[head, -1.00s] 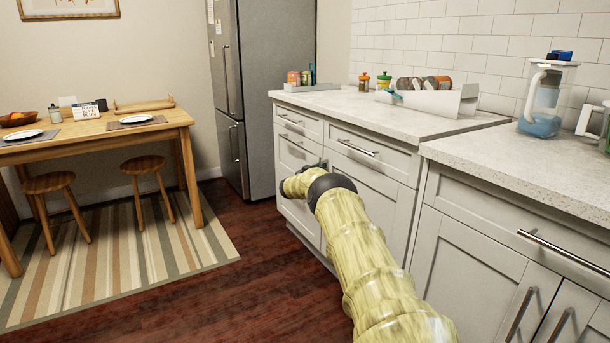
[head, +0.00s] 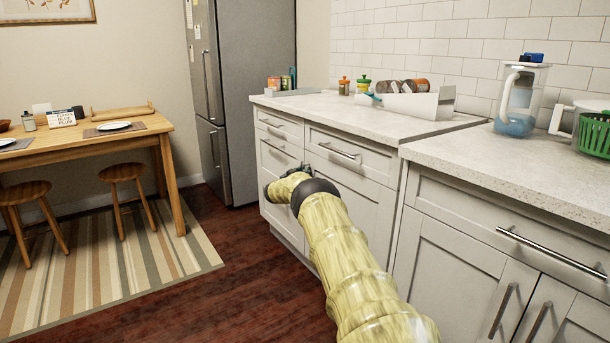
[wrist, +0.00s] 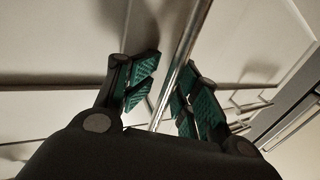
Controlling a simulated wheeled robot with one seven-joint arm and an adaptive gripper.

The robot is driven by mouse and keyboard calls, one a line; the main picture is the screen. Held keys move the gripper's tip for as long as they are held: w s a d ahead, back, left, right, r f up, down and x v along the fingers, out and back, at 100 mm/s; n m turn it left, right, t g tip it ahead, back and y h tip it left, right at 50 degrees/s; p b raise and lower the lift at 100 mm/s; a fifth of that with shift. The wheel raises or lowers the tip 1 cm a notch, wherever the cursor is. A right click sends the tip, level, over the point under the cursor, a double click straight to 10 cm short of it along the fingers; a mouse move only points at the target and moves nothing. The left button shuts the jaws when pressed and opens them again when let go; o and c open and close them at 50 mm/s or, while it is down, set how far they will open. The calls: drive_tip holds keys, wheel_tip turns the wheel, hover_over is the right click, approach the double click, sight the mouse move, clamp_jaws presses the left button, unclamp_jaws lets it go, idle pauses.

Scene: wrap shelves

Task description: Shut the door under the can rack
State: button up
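The can rack (head: 420,104) is a white holder with several cans lying in it, on the counter. Below it, under a drawer, is a white cabinet door (head: 358,212), partly hidden by my yellow arm. In the head view it looks about flush with the front; I cannot tell whether it stands slightly ajar. My gripper is at the cabinet front, mostly hidden behind my arm in the head view. In the wrist view my gripper (wrist: 168,92) has its green-padded fingers apart, on either side of a metal bar handle (wrist: 185,55). The right finger is close to the bar.
The counter (head: 350,112) also holds jars, a pitcher (head: 518,105) and a green basket (head: 594,133). A fridge (head: 250,95) stands at the far end. A table (head: 90,135) with stools is at left. Wooden floor (head: 235,240) is clear between rug and cabinets.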

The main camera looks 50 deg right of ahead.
drive_tip(key=shift+w+a, duration=0.2)
drive_tip(key=shift+a, duration=0.05)
drive_tip(key=s+a, duration=0.1)
drive_tip(key=a, duration=1)
drive_tip(key=shift+s+a, duration=0.3)
drive_tip(key=shift+f, duration=0.1)
idle(0.3)
